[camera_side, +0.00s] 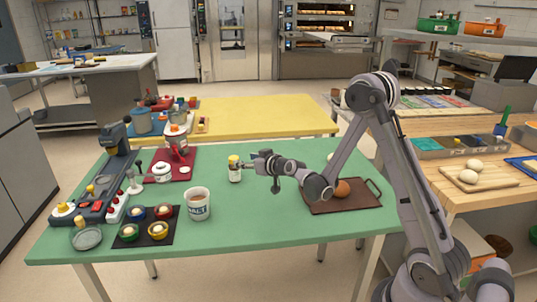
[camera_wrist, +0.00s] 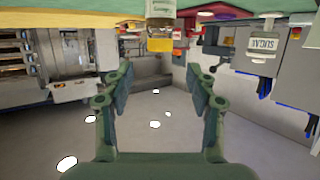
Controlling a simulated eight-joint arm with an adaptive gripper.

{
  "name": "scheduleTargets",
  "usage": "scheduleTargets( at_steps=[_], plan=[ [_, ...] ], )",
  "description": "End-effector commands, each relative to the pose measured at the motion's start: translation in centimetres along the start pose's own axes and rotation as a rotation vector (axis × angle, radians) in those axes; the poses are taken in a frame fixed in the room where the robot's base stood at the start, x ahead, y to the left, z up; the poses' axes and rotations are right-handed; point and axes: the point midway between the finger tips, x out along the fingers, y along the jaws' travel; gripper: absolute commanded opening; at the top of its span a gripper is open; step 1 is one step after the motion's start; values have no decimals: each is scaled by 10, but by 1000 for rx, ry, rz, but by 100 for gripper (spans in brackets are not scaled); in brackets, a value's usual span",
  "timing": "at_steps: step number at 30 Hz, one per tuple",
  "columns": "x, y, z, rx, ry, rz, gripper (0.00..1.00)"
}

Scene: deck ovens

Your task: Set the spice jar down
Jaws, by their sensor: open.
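The spice jar (camera_side: 234,170), with a pale body and yellow top, stands upright on the green table (camera_side: 275,220) in the side view. My gripper (camera_side: 250,163) is just right of it, with a small gap between them. In the wrist view the jar (camera_wrist: 161,25) shows at the top edge, partly cut off, beyond the fingertips. My gripper's two fingers (camera_wrist: 160,95) are spread wide with nothing between them.
A lettered white mug (camera_side: 197,205) stands left of and nearer than the jar. A dark mat with several small coloured bowls (camera_side: 158,230) is further left. A brown tray (camera_side: 365,203) lies to the right, under my arm. The table's front middle is clear.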

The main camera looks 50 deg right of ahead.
Motion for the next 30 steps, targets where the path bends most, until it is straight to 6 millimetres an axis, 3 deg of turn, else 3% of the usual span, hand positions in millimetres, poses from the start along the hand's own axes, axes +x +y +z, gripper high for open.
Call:
scheduleTargets(
  at_steps=[4,11,14,20,30],
  plan=[
    [-21,0,0,1,0,1,57],
    [-36,-5,-3,-1,-10,-9,57],
    [-45,-19,-11,-5,-38,-35,57],
    [-83,-63,-28,-18,-146,-110,57],
    [-175,-118,-28,-49,-352,-188,57]
  ],
)
